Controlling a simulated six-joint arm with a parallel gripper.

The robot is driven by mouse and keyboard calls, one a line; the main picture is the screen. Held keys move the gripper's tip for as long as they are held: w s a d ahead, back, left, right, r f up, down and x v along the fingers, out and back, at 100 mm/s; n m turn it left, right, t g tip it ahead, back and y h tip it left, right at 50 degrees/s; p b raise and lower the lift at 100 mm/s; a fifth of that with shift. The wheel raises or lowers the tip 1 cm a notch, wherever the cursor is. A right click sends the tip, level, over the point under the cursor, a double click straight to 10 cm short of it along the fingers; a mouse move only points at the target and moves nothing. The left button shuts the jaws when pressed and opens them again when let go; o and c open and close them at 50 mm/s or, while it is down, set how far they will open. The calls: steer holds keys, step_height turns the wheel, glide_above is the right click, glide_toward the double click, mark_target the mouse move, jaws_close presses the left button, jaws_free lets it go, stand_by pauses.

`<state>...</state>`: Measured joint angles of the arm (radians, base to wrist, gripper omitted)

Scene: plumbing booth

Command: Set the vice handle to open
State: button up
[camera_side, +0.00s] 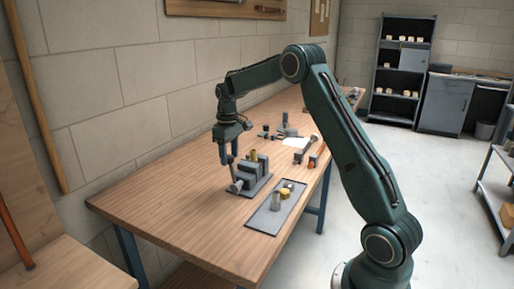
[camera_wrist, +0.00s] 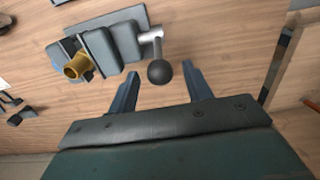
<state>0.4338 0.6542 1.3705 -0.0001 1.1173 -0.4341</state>
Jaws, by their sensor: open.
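The grey vice (camera_side: 252,173) stands on its base plate on the wooden bench, and it also shows in the wrist view (camera_wrist: 113,40). A brass fitting (camera_wrist: 78,66) sits in its jaws. The vice handle is a light metal lever (camera_wrist: 151,37) with a dark ball knob (camera_wrist: 159,72). In the side view the lever (camera_side: 234,175) leans up from the vice's near end. My gripper (camera_wrist: 158,80) is open and empty, with its fingers on either side of the ball knob in the picture. In the side view my gripper (camera_side: 228,160) is just above the handle. I cannot tell whether the fingers touch the knob.
A grey tray (camera_side: 262,222) with a few fittings lies to the right of the vice. Dark small parts (camera_side: 283,132), a white sheet (camera_side: 295,143) and a tool (camera_side: 305,150) lie farther back. The bench's near left part is clear. A block wall runs along the left.

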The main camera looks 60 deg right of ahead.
steer(key=shift+f, duration=0.25)
jaws_close()
